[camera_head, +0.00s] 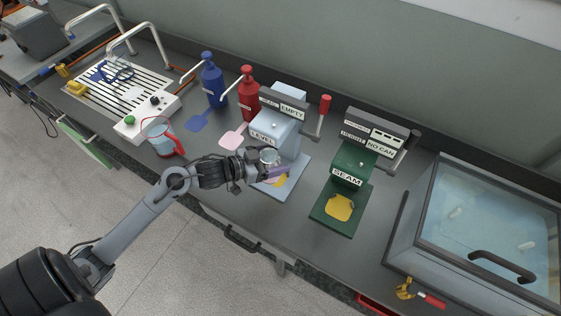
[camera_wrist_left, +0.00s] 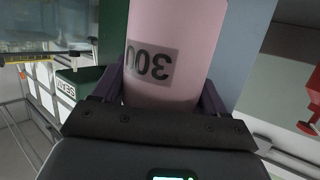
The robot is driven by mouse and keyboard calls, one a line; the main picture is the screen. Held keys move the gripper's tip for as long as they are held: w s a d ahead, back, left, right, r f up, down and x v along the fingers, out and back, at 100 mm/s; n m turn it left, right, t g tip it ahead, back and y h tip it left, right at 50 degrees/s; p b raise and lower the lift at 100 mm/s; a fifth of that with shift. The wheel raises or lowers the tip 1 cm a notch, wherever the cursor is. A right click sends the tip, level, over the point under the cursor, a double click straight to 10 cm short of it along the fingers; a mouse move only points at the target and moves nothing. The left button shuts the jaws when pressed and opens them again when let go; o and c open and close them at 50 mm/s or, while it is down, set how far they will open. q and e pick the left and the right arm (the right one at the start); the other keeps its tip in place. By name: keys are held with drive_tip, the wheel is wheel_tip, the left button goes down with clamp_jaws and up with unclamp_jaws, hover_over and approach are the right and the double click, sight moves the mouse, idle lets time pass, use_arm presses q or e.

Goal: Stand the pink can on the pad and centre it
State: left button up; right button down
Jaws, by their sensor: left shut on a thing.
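The pink can (camera_wrist_left: 172,45) fills the middle of the left wrist view, with a "300" label that reads upside down there. My left gripper (camera_wrist_left: 165,88) is shut on it, with a purple finger on each side. In the head view my left gripper (camera_head: 272,171) is at the front of the light blue LEVEL machine (camera_head: 276,128). The can's round top (camera_head: 268,155) shows there, and the gripper hides most of its side. A yellow round pad (camera_head: 279,182) on the light blue base is partly covered by the gripper. I cannot tell whether the can touches it.
The green SEAM machine (camera_head: 348,173) stands to the right, with a bare yellow disc (camera_head: 340,206) on its base. Blue (camera_head: 213,82) and red (camera_head: 249,95) bottles and a red-handled jug (camera_head: 162,138) are to the left. A glass-lidded case (camera_head: 480,235) is at the right.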

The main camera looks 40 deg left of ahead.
use_arm(q)
drive_tip(key=w+f, duration=0.1)
drive_tip(key=f, duration=0.1)
drive_tip(key=w+a+f+b, duration=0.1)
drive_tip(key=w+f, duration=0.2)
drive_tip(key=f, duration=0.1)
drive_tip(key=shift+w+a+b, duration=0.25)
drive_tip(key=shift+a+b, duration=0.05)
drive_tip(key=shift+b, duration=0.1)
drive_tip(key=shift+f, duration=0.35)
drive_tip(key=shift+f, duration=0.15)
drive_tip(key=o, duration=1.4)
